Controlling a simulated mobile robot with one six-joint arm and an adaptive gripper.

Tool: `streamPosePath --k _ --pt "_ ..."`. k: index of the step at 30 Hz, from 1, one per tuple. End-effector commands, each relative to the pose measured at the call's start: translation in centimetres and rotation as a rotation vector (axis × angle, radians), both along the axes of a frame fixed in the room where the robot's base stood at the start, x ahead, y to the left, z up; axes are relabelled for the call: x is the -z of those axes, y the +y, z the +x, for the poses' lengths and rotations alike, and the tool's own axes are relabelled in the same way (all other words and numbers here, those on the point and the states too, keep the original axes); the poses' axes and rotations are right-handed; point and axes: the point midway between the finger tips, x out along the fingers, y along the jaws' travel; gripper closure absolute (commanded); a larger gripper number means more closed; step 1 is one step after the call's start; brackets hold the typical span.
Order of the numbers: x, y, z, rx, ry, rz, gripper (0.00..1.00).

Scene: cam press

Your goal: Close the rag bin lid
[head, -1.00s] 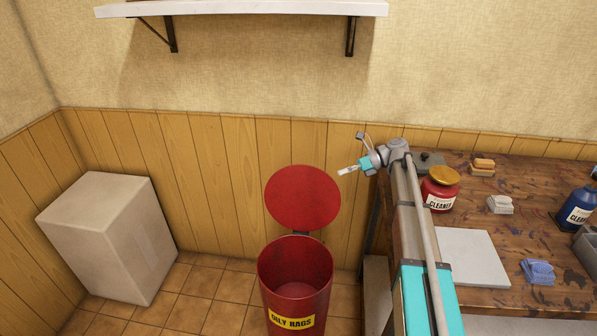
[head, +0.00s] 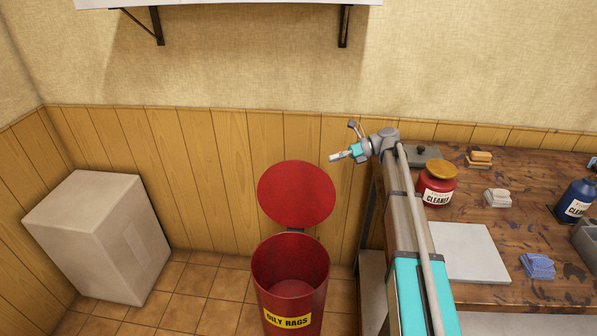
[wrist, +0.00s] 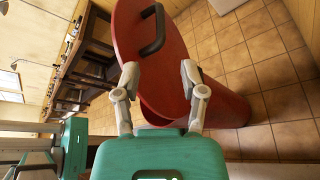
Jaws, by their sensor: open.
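The red rag bin (head: 292,301) stands on the floor with a yellow "OILY RAGS" label. Its round red lid (head: 296,194) stands open and upright at the bin's back, inner face toward the head camera. My gripper (head: 337,157) is open and empty, to the upper right of the lid and apart from it in the head view. In the wrist view, the open fingers of my gripper (wrist: 158,78) frame the outer face of the lid (wrist: 128,38), which carries a black handle (wrist: 152,32). The bin body (wrist: 228,105) shows to the right; contact is not clear there.
A workbench (head: 470,205) stands right of the bin, with a red cleaner jar (head: 438,187), a blue bottle (head: 575,200) and cloths. A pale box (head: 95,235) stands left. A wall shelf (head: 230,3) is above. Tiled floor (head: 205,290) is clear left of the bin.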

Motion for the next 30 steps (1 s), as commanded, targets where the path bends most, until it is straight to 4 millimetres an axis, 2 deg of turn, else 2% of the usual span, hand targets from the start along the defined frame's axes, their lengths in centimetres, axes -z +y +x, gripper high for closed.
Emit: streamPosePath --k 21,30 --pt "3.0 9.7 -2.3 -0.003 0.000 0.000 0.46" --pt "3.5 11.7 -2.7 -0.003 0.000 0.000 0.46"
